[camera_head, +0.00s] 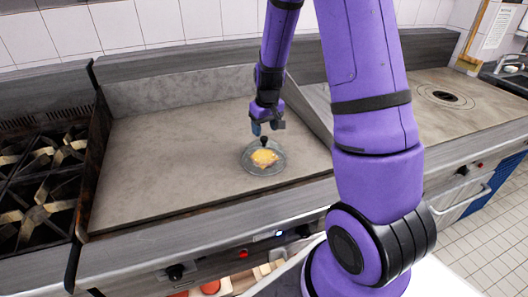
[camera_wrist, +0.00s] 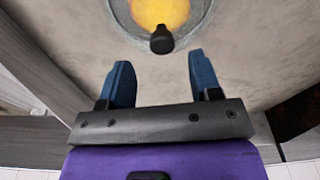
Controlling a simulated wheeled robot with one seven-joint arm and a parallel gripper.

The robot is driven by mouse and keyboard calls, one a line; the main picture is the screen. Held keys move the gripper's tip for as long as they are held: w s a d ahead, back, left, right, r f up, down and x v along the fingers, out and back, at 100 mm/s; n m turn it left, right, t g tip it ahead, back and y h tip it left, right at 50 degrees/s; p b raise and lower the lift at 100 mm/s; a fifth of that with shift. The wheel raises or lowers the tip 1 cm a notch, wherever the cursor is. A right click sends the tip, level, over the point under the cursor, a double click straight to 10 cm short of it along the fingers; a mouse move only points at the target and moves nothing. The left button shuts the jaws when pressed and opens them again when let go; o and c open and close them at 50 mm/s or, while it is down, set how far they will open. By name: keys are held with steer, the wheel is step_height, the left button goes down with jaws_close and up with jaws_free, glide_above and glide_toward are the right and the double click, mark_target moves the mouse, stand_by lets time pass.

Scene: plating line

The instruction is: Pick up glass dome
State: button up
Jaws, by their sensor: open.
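The glass dome (camera_head: 247,160) is clear, with a black knob on top, and sits on the flat griddle with yellow-orange food showing under it. In the wrist view the dome (camera_wrist: 120,18) is at the top centre, its black knob (camera_wrist: 162,40) just beyond and between my fingertips. My gripper (camera_head: 267,128) is just above the knob in the head view. In the wrist view my gripper (camera_wrist: 160,75) has its two blue fingers apart with nothing between them. Part of the dome is cut off by the top edge of the wrist view.
The griddle (camera_head: 160,150) is bare around the dome, with a raised metal wall at its right. A gas stove (camera_head: 40,180) with black burners stands at the left. Another flat cooktop (camera_head: 440,115) is at the right. A tiled wall (camera_head: 150,25) is behind.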

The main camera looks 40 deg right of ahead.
mark_target(264, 137)
step_height(264, 137, down, 5)
steer(key=shift+w+a+r, duration=0.1)
steer(key=shift+w+a, duration=0.05)
jaws_close()
